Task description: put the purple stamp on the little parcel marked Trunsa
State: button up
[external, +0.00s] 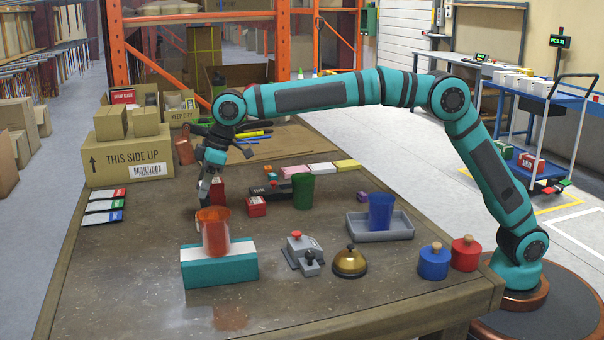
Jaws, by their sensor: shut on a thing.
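My gripper (204,192) is at the left part of the table, low over the top and pointing down. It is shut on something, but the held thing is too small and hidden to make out. A red block-like thing (218,189) shows right beside the fingers; I cannot tell whether they touch it. A small red parcel (256,206) with a pale label lies to the right of my gripper. The name Trunsa cannot be read on any parcel from here.
A clear orange-red cup (214,232) stands on a teal-and-white box (219,268) in front of my gripper. A green cup (303,191), a blue cup (381,212) in the grey tray (357,228), a bell (350,262) and two knobbed pots stand rightward. Cartons (128,160) fill the back left.

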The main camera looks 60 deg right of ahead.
jog(key=shift+f, duration=1.4)
jog(key=shift+f, duration=0.15)
jog(key=o, duration=1)
jog(key=v, duration=1.2)
